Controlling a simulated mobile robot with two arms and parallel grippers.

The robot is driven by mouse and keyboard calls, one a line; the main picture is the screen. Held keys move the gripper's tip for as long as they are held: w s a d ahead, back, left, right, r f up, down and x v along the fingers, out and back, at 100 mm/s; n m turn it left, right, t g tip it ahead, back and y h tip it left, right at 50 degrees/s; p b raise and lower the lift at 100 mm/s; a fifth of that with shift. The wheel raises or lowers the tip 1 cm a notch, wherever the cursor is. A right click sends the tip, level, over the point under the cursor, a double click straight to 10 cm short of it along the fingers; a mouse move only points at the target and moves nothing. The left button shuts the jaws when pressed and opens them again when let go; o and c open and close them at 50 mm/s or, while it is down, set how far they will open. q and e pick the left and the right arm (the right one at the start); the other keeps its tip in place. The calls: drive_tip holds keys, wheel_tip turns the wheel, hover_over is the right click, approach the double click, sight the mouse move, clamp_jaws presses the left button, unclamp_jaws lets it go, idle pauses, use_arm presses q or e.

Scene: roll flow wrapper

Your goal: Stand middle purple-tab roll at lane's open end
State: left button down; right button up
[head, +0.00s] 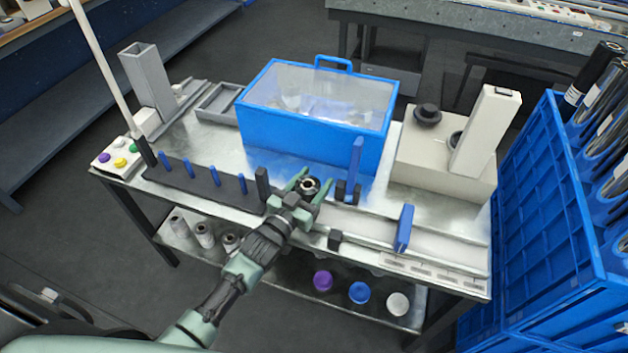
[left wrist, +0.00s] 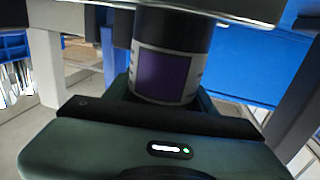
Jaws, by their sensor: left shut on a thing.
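The roll looks upright, just right of a dark strip with blue upright pegs (head: 205,187) along the table's front. The roll's foot is hidden, so I cannot tell whether it touches the table. My right gripper is not in view.
A blue box with a clear lid (head: 315,112) stands behind the roll. A blue upright plate (head: 404,228) and a pale channel (head: 455,250) lie to the right. A beige machine (head: 445,150) stands behind them. Purple, blue and white round items (head: 323,280) sit on the lower shelf.

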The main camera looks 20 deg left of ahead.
use_arm(q)
drive_tip(key=shift+f, duration=0.15)
drive_tip(key=c, duration=0.5)
unclamp_jaws()
drive_tip(key=v, duration=1.2)
drive_tip(key=shift+r, duration=0.25)
